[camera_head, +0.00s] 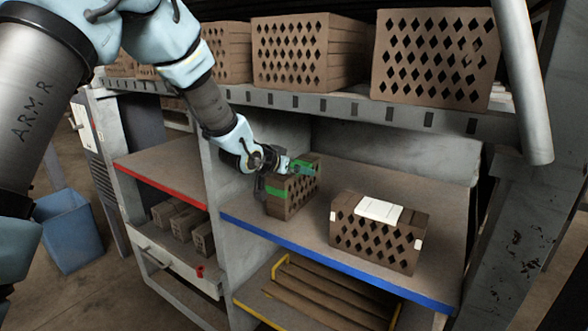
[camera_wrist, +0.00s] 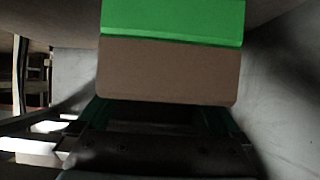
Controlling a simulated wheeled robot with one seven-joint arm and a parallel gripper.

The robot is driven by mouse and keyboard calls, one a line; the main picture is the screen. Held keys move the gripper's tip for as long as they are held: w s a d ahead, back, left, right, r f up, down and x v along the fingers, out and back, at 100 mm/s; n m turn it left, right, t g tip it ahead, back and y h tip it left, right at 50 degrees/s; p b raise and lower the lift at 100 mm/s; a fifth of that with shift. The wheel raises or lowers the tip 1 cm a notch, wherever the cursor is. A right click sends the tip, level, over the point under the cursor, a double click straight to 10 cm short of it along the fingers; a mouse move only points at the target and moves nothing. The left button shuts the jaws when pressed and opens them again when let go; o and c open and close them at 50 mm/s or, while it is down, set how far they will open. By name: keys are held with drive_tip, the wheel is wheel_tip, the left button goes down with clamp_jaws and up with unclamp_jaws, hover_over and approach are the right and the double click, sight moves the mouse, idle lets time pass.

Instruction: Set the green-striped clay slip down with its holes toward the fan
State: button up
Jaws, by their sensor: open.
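The green-striped brown brick (camera_head: 297,194) appears to stand on the blue-edged shelf (camera_head: 335,262), towards its left end. A green band crosses its top and left face; dark holes show on its right-hand face in the head view. My gripper (camera_head: 287,167) is open at the top of this brick, partly covering it. In the wrist view the brick (camera_wrist: 168,72) and its green band fill the upper middle, just beyond the open fingers (camera_wrist: 160,117). I cannot tell whether the fingers touch it. No fan is recognisable in either view.
A white-striped brick (camera_head: 378,238) stands to the right on the same shelf, with a clear gap between. A grey upright (camera_head: 211,190) bounds the shelf at left. Large bricks (camera_head: 305,52) line the shelf above. A red-edged shelf (camera_head: 160,160) is left.

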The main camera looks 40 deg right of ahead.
drive_tip(key=shift+r, duration=0.1)
drive_tip(key=shift+r, duration=0.1)
drive_tip(key=b+v, duration=0.1)
drive_tip(key=v, duration=1.1)
drive_tip(key=w+a+f+n+t+y, duration=0.1)
drive_tip(key=w+a+f+n+y, duration=0.2)
drive_tip(key=a, duration=0.6)
drive_tip(key=w+a+f+n+t+y, duration=0.15)
drive_tip(key=w+a, duration=0.25)
drive_tip(key=a, duration=0.5)
drive_tip(key=w+a+f+n+y, duration=0.1)
drive_tip(key=w+a+n+y, duration=0.25)
drive_tip(key=a, duration=0.55)
drive_tip(key=s+a+f+n+g+y, duration=0.1)
drive_tip(key=s+a, duration=0.4)
drive_tip(key=a, duration=0.5)
drive_tip(key=s+a+f+n+g+y, duration=0.2)
drive_tip(key=s+a+n+g, duration=0.1)
drive_tip(key=a, duration=0.8)
drive_tip(key=shift+s+f+n+y, duration=0.25)
drive_tip(key=shift+s+n+y, duration=0.05)
drive_tip(key=shift+s+n, duration=0.65)
